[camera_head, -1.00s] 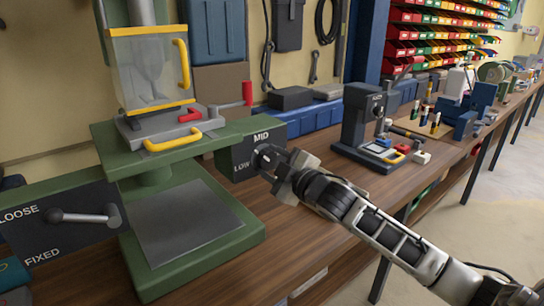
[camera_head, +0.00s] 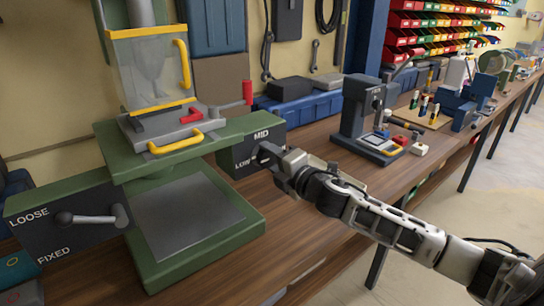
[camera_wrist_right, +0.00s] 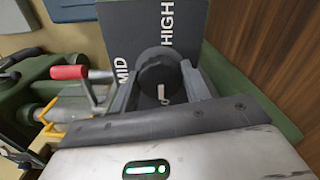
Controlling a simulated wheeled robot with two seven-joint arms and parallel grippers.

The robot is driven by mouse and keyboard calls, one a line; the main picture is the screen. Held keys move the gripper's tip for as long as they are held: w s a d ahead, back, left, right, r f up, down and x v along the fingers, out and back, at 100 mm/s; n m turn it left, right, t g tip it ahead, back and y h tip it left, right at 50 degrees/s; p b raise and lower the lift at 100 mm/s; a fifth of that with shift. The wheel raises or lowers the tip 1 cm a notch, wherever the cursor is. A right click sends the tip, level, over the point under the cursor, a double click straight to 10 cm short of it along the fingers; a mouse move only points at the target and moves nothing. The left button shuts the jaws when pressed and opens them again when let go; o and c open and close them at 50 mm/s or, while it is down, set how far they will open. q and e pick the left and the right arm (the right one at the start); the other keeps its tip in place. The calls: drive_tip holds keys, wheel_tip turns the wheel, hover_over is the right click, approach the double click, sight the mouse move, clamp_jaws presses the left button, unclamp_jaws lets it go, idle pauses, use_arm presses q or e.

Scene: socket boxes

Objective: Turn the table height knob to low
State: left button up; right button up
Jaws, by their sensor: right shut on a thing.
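The table height knob (camera_wrist_right: 158,72) is a dark round knob on a dark panel (camera_head: 240,158) at the right end of the green machine's table (camera_head: 150,160). My right gripper (camera_wrist_right: 160,88) is shut on the knob, one finger on each side. A white mark on the knob points to the bottom of the wrist view, away from HIGH, toward the LOW side. The gripper (camera_head: 272,160) partly hides the knob in the head view. My left gripper is not in view.
A LOOSE/FIXED panel with a lever (camera_head: 90,218) is at the left. A red-handled crank (camera_head: 246,93) and a clear guard (camera_head: 150,70) with yellow handles are above the table. A dark small machine (camera_head: 365,110) stands to the right on the wooden bench.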

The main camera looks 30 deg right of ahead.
drive_tip(key=shift+w+r+n, duration=0.15)
drive_tip(key=shift+r+n, duration=0.55)
drive_tip(key=shift+r, duration=0.2)
drive_tip(key=o, duration=1)
drive_tip(key=shift+f, duration=0.15)
drive_tip(key=s, duration=0.5)
drive_tip(key=s+d+b, duration=0.1)
drive_tip(key=s, duration=1)
drive_tip(key=shift+d+f+b, duration=0.15)
drive_tip(key=shift+b, duration=0.15)
